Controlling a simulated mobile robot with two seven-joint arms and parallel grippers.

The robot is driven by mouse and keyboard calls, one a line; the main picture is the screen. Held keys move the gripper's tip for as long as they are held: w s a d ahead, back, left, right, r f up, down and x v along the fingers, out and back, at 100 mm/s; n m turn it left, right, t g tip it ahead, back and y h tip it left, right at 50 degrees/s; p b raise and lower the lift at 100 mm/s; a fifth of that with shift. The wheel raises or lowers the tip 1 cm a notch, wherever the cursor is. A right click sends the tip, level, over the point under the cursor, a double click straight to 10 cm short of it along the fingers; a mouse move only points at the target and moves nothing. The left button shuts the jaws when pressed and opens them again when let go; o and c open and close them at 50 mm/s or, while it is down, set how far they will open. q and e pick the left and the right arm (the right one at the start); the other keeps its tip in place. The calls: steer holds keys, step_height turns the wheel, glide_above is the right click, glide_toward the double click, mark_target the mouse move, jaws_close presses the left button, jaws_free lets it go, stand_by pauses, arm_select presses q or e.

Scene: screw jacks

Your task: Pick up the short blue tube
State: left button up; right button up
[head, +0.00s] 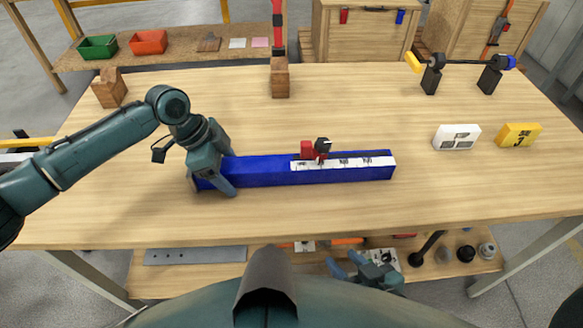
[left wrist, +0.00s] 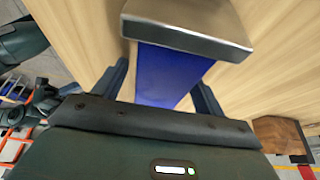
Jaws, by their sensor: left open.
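A blue tube (head: 262,171) lies flat across the middle of the table, with a white printed strip along its right part. It is the only blue tube I can make out. My left gripper (head: 210,184) is open at the tube's left end, with its fingers on either side of it. In the left wrist view, the blue surface (left wrist: 168,76) shows between the two open fingers (left wrist: 160,88); whether they touch it is not clear. My right gripper (head: 350,264) is low in front of the table edge, its fingers apart and empty.
A small red and black piece (head: 314,149) is at the tube's white strip. Wooden blocks (head: 280,78) stand at the back and left. A white block (head: 457,137), a yellow block (head: 518,135) and a bar on black stands (head: 432,75) are at right. The front right tabletop is clear.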

arm_select(q)
steer(key=shift+c, duration=0.3)
jaws_close()
stand_by(0.6)
steer(key=shift+w+d+r, duration=0.1)
steer(key=shift+r, duration=0.1)
